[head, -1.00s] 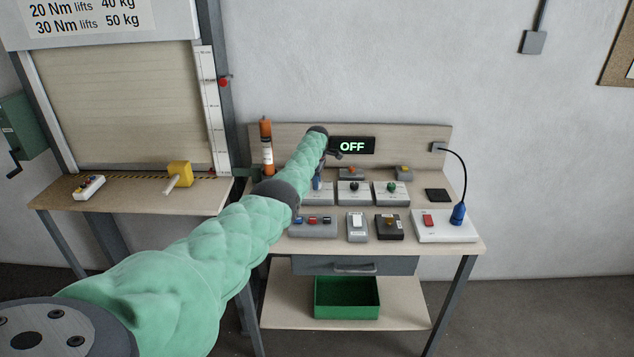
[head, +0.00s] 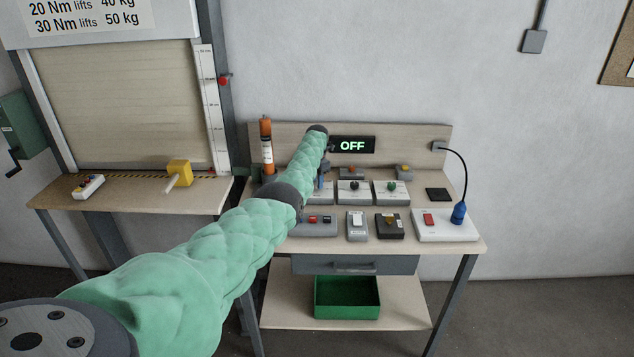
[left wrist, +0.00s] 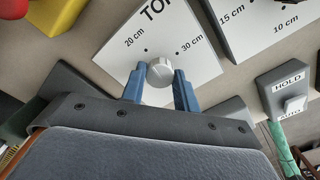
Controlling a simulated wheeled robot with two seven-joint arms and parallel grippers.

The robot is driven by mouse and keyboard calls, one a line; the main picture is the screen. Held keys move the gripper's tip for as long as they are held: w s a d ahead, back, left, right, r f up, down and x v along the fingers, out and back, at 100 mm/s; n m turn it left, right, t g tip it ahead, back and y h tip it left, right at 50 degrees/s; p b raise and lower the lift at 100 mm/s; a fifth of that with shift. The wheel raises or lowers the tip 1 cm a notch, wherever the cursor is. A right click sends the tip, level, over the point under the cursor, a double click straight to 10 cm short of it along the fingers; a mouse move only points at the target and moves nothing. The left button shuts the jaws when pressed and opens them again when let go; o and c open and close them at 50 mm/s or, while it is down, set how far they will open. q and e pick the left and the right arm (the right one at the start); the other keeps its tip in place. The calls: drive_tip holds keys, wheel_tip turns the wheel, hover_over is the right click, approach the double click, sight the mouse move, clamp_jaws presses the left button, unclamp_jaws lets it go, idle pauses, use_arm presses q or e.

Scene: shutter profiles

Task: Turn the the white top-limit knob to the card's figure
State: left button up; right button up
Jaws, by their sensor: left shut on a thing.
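The white top-limit knob (left wrist: 160,74) sits on a white-faced panel (left wrist: 118,50) marked "TOP", with dots labelled "20 cm" and "30 cm" in the left wrist view. My left gripper (left wrist: 159,77) is shut on the knob, one blue finger on each side. I cannot clearly tell which mark the knob points to. In the head view, my left arm reaches over the bench and hides the knob and most of the gripper; a bit of blue finger (head: 321,184) shows beside the arm. My right gripper is not in view. No card with a top-limit figure is readable.
A neighbouring panel (left wrist: 270,20) has "15 cm" and "10 cm" marks. A "HOLD"/"AUTO" switch box (left wrist: 283,92) stands near it.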

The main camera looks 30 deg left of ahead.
use_arm(q)
drive_tip(key=shift+w+r+n, duration=0.1)
drive_tip(key=shift+r+n, duration=0.1)
drive_tip(key=shift+n, duration=0.6)
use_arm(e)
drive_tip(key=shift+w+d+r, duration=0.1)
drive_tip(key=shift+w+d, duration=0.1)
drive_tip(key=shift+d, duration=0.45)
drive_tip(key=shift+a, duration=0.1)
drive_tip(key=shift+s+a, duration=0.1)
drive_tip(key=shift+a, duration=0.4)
use_arm(q)
drive_tip(key=o, duration=1)
drive_tip(key=shift+f, duration=0.1)
drive_tip(key=shift+c, duration=0.2)
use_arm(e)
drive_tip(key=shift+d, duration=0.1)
